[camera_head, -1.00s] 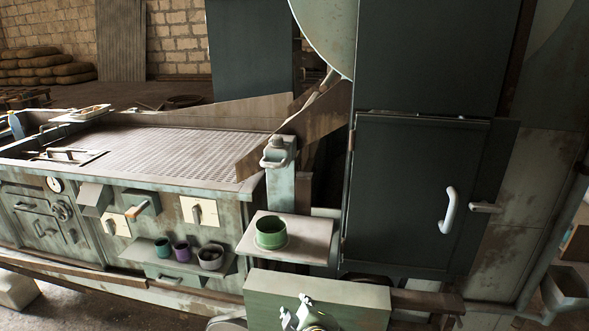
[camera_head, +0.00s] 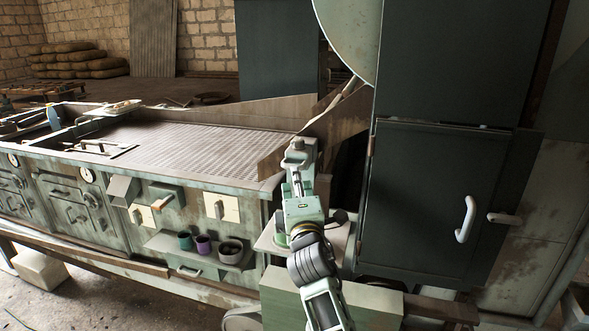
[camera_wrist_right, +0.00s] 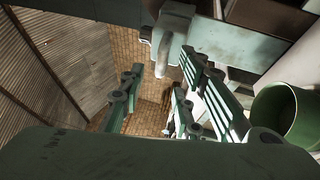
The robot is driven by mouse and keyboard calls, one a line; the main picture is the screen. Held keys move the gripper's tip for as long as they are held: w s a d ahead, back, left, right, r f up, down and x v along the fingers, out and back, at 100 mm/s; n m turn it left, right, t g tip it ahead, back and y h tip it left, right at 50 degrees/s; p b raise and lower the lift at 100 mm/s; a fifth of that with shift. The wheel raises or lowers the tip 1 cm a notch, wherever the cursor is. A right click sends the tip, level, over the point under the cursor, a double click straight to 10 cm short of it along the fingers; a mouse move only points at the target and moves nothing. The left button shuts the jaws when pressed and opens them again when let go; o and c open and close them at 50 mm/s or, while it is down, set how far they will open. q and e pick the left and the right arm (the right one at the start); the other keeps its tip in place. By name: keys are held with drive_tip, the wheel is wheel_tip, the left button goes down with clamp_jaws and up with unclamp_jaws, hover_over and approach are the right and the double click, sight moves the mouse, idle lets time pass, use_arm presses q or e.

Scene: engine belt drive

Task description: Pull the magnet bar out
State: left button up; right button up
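A pale green upright block with a small looped handle, which looks like the magnet bar (camera_head: 302,147), stands at the right end of the ribbed table. Its handle also shows at the top of the right wrist view (camera_wrist_right: 166,32). My right gripper (camera_head: 297,172) is just in front of and below the handle in the head view, covering much of the block. In the right wrist view its fingers (camera_wrist_right: 162,78) are apart with nothing between them; the handle lies beyond their tips, and contact cannot be confirmed. My left gripper is not in view.
A green cup (camera_wrist_right: 286,112) sits close to the right of the fingers, on a small shelf (camera_head: 337,238) partly hidden by my arm. A dark cabinet door with a white handle (camera_head: 465,219) stands to the right. Several pots, including a purple one (camera_head: 203,244), stand on a lower shelf.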

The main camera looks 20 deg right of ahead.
drive_tip(key=shift+p+x, duration=0.5)
drive_tip(key=shift+x, duration=2.2)
drive_tip(key=shift+f, duration=0.1)
clamp_jaws()
